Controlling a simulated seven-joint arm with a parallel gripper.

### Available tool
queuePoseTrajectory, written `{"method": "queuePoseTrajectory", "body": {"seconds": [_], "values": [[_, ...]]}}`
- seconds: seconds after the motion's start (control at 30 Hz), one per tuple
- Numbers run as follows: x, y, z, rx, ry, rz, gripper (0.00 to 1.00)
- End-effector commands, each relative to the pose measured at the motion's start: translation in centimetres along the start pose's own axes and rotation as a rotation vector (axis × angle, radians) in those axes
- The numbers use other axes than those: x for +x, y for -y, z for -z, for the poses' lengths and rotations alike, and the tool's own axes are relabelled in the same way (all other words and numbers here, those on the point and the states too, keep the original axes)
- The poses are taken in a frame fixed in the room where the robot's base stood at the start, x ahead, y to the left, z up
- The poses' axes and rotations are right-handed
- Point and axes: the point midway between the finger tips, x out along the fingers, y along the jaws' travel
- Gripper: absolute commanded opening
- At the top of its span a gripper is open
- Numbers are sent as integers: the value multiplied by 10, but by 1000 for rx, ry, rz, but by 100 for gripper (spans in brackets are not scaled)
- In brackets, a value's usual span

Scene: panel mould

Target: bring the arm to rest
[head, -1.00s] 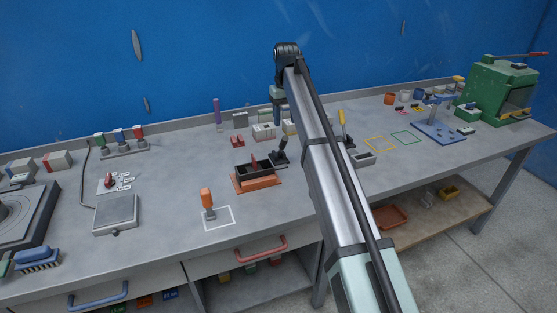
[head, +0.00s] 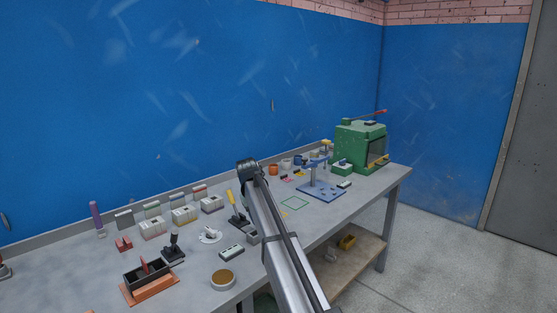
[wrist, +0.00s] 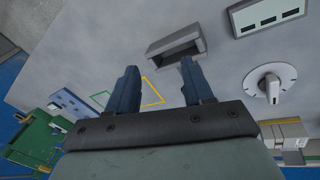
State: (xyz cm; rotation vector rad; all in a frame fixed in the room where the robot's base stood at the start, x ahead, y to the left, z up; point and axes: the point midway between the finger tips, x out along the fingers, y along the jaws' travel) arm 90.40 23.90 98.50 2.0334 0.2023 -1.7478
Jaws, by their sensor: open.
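My gripper (wrist: 158,68) is open in the wrist view, its two dark blue fingers apart with nothing between the tips. It hangs above the grey bench (head: 75,260). A small grey box with a dark opening (wrist: 174,42) lies beyond the fingertips and also shows beside my arm in the head view (head: 253,238). In the head view my arm reaches over the bench from the lower edge, and the gripper itself is hidden there.
A white dial (wrist: 270,84) and a slotted grey block (wrist: 268,14) lie to the right in the wrist view. A green machine (head: 358,145) and a blue stand (head: 320,190) are at the far right. A black box on an orange base (head: 148,277) stands front left.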

Motion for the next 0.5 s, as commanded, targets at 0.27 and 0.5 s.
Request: {"method": "queuePoseTrajectory", "body": {"seconds": [0.27,0.5], "values": [[74,-142,-53,157,-5,-150,51],[119,-222,-100,237,2,-242,51]]}}
